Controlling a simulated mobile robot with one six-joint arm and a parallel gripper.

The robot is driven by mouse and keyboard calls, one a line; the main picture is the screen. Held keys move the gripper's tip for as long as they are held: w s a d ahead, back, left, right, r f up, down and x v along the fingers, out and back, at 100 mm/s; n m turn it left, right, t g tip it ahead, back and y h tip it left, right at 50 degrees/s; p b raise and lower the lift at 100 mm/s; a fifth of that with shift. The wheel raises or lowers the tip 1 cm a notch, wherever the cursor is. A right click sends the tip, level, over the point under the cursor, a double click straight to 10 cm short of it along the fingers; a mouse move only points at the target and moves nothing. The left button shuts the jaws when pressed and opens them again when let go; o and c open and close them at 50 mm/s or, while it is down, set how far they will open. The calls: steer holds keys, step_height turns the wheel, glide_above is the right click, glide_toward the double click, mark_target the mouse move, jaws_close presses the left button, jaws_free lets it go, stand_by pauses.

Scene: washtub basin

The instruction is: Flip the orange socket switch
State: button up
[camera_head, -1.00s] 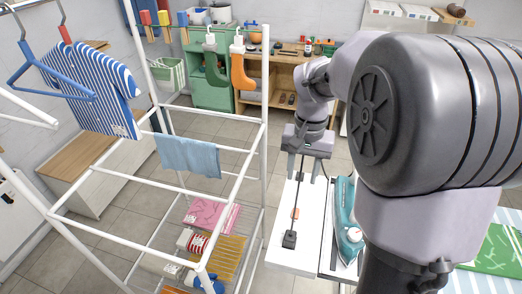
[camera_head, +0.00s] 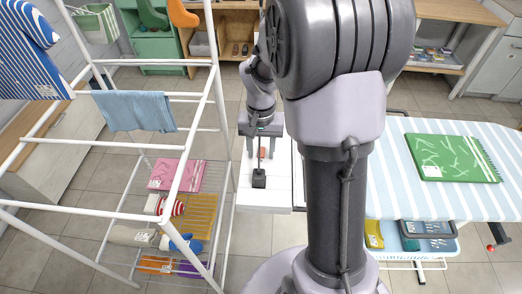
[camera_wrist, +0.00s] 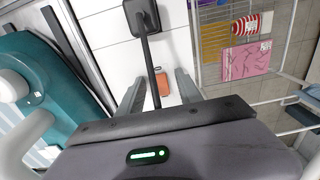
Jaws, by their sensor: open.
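The orange socket switch (camera_head: 262,153) is a small orange piece on the white board (camera_head: 265,198), in line with a black cord and a black block (camera_head: 259,178). My gripper (camera_head: 262,151) points down over the board, with its two fingers apart on either side of the switch in the head view. In the wrist view the orange switch (camera_wrist: 162,87) shows between the open fingers (camera_wrist: 159,78); the black block (camera_wrist: 143,17) is at the top. The gripper holds nothing. I cannot tell whether a finger touches the switch, nor its position.
A teal iron (camera_wrist: 45,85) lies close beside the gripper in the wrist view; my arm hides it in the head view. A white drying rack (camera_head: 215,110) stands at left. A striped ironing board (camera_head: 400,165) with a green cloth (camera_head: 450,158) is at right.

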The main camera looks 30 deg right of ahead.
jaws_close()
steer(key=r+p, duration=0.1)
steer(key=p, duration=0.2)
steer(key=shift+g, duration=0.3)
steer(key=p, duration=0.2)
steer(key=shift+w+d+r+g+y+p, duration=0.1)
steer(key=shift+d+r+g+y+p, duration=0.05)
steer(key=shift+g+y+p, duration=0.25)
steer(key=p, duration=0.1)
steer(key=g+p, duration=0.1)
steer(key=p, duration=0.1)
steer(key=shift+w+d+y+p, duration=0.1)
steer(key=shift+w+y+p, duration=0.2)
steer(key=shift+y, duration=0.1)
steer(key=shift+f+g+y+p, duration=0.3)
steer(key=shift+f+g+p, duration=0.1)
steer(key=shift+f+p, duration=0.15)
jaws_free()
